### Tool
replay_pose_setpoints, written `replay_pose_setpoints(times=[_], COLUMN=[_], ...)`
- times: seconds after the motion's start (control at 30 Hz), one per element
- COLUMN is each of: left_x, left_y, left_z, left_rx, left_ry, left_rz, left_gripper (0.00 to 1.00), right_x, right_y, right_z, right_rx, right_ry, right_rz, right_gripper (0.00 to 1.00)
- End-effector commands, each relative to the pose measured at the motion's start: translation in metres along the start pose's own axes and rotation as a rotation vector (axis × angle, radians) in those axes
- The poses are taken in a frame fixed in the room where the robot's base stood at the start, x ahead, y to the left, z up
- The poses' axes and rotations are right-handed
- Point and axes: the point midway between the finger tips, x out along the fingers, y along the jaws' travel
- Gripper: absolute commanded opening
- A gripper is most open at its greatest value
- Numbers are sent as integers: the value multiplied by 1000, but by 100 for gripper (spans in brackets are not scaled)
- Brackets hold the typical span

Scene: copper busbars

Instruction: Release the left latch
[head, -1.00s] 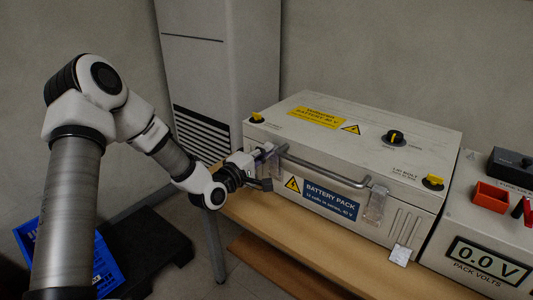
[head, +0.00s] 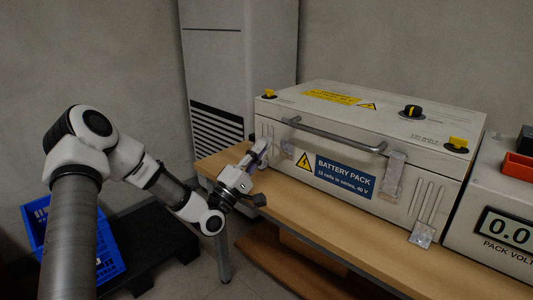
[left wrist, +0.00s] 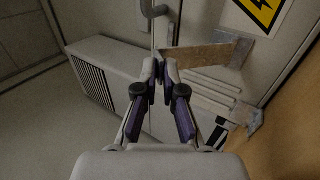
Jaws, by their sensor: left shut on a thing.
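The battery pack (head: 440,184) is a pale case with a grey bar handle (head: 335,136) and a blue label on its front. The left latch (head: 288,149) is at the front's left end. In the left wrist view, its tan plate (left wrist: 205,56) sticks out from the case to my fingertips. My left gripper (head: 258,152) is beside the latch, just left of it and in front of the case. In the left wrist view, the left gripper (left wrist: 160,68) is shut with the plate's end between its tips. The right latch (head: 394,176) lies against the front. My right gripper is out of view.
The case stands on a wooden bench (head: 310,205). A meter box (head: 500,235) stands at the right. A tall grey cabinet (head: 240,50) is behind at the left, and a blue crate (head: 105,245) is low at the left. The bench's front edge is clear.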

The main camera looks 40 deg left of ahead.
Motion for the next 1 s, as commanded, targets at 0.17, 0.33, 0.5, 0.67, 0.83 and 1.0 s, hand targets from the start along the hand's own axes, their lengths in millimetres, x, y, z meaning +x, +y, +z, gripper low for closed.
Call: replay_pose_setpoints(times=[0.17, 0.33, 0.5, 0.67, 0.83, 1.0], left_x=[-16, -26, -32, -34, -34, -34], left_y=[-21, -33, -43, -48, -51, -51], left_z=[1, 1, 0, 0, 0, -1], left_rx=[-2, -1, 0, 2, 3, 5], left_ry=[-3, -3, -2, -1, 0, 0], left_rz=[-17, -19, -20, -20, -19, -18], left_gripper=[0, 0, 0, 0, 0, 0], right_x=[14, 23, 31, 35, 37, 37], right_y=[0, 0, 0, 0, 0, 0], right_z=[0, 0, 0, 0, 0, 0], right_rx=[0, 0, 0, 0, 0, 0], right_ry=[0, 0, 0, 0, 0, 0], right_rz=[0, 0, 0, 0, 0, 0], right_gripper=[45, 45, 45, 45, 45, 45])
